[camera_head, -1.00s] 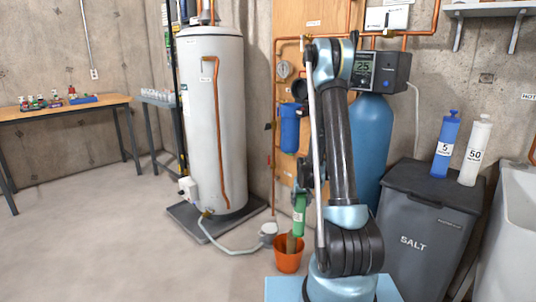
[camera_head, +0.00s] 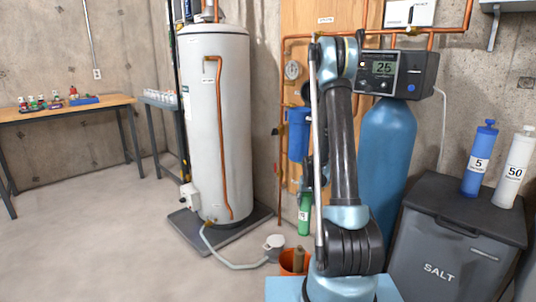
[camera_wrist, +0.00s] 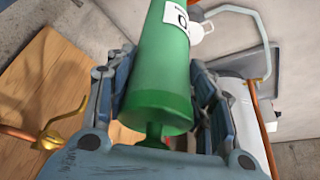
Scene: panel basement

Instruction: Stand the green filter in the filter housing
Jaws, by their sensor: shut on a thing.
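The green filter (camera_head: 304,214) hangs upright below my gripper (camera_head: 307,182) in the head view, with a white label on it. In the wrist view my gripper (camera_wrist: 160,95) is shut on the green filter (camera_wrist: 160,70), one finger on each side; a narrow stem shows at its near end. The blue filter housing (camera_head: 299,140) is on the wooden panel, left of my arm and above the green filter. The filter is apart from the housing. My arm hides part of the panel, and I cannot see inside the housing.
An orange bucket (camera_head: 287,266) with a brown cylinder (camera_head: 298,258) in it stands on the floor. A white water heater (camera_head: 215,120) stands left. A blue tank (camera_head: 386,150) and a grey salt bin (camera_head: 450,225) with blue and white cartridges stand right. Copper pipes cross the panel.

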